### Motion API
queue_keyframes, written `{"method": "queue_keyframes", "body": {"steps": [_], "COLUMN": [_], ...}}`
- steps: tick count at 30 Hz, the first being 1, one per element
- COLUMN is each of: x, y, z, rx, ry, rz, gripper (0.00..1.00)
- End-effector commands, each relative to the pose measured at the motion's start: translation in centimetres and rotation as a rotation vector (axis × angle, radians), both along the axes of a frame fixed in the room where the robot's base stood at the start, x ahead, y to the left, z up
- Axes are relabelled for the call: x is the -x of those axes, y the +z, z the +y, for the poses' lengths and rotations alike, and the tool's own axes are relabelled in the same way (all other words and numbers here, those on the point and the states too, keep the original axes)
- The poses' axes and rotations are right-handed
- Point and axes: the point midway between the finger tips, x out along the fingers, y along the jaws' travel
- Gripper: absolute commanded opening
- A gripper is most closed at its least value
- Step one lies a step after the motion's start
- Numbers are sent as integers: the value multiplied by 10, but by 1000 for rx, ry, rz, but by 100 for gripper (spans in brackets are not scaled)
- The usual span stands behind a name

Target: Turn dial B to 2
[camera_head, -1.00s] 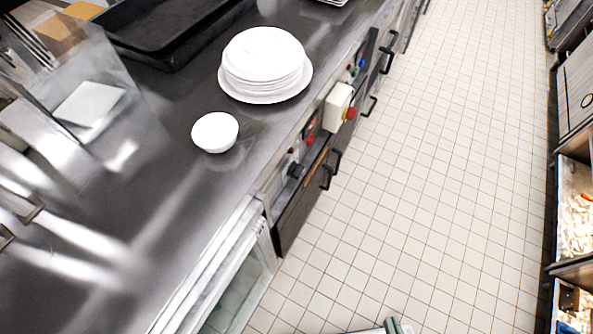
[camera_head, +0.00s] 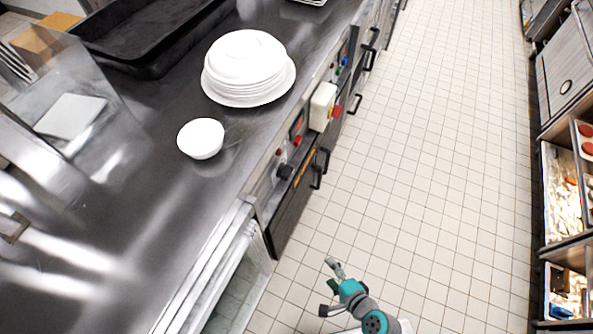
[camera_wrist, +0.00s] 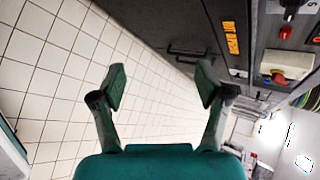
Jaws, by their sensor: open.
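A black dial (camera_head: 284,172) sits on the front control panel of the steel counter, near its lower end. It also shows at the top right of the wrist view (camera_wrist: 290,12), partly cut off by the edge. Its lettering and setting are too small to read, so I cannot tell whether it is dial B. My gripper (camera_head: 332,286) is over the tiled floor at the bottom of the head view, right of the panel and apart from it. In the wrist view its two fingers (camera_wrist: 162,84) are spread with nothing between them.
Red buttons, a yellow-white emergency stop box (camera_head: 322,107) and black handles (camera_head: 320,168) stand out from the counter front. A white bowl (camera_head: 201,138) and a plate stack (camera_head: 248,68) rest on top. The tiled aisle (camera_head: 440,170) is clear; food bins line the right side.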

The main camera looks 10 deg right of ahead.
Motion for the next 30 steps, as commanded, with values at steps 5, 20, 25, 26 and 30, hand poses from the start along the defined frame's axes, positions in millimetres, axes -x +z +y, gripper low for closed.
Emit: {"method": "queue_keyframes", "body": {"steps": [5, 20, 25, 26, 30], "x": [-64, -221, -242, -243, -249], "y": [-10, 73, 100, 103, 108], "z": [12, 1, -10, -11, -9], "rx": [-338, -1186, -1316, -1327, -1349], "ry": [-58, -2, 41, 46, 56], "rz": [77, 295, 337, 342, 349], "gripper": [75, 75, 75, 75, 75]}}
